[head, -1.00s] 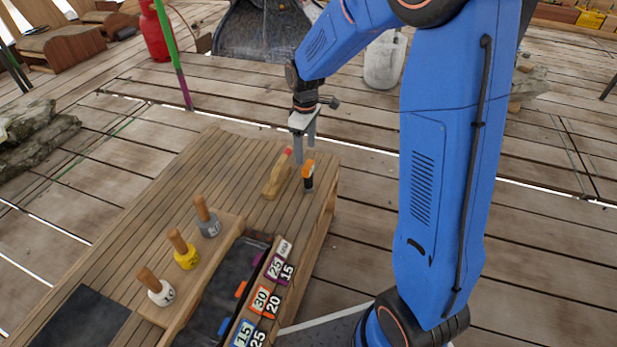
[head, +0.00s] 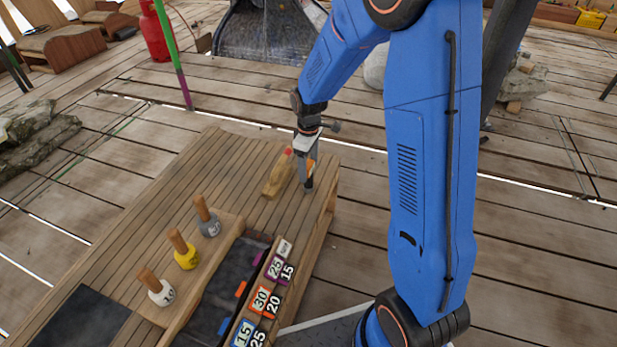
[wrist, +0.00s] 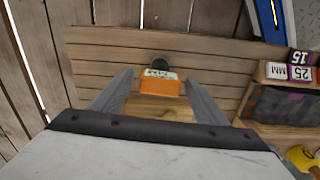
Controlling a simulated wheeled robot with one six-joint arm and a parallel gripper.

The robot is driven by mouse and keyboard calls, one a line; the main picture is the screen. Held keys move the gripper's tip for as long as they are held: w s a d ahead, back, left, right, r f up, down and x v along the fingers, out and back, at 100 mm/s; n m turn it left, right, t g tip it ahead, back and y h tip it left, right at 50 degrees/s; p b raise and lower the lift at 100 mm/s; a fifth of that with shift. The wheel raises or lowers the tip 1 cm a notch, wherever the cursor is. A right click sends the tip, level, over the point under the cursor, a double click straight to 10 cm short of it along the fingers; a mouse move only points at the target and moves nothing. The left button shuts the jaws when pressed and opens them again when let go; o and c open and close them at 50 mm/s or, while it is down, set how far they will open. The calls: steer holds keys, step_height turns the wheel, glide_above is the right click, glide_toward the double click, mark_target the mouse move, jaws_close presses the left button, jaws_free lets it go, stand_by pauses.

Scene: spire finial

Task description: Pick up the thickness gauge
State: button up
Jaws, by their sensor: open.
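The thickness gauge, as I take it, is a small upright device with an orange body and a dark lower end. It stands near the far right end of the wooden bench, and its orange part (head: 311,165) shows beside my gripper (head: 308,184). In the wrist view the orange body (wrist: 160,86) with a white label lies between the two grey fingers of my gripper (wrist: 157,82). The fingers are spread, with a visible gap on each side of it. In the head view the fingers hide much of the gauge.
A wooden piece with a red tip (head: 277,175) lies just left of the gauge.

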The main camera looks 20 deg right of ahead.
steer(key=c, duration=1.3)
steer(key=shift+o, duration=0.2)
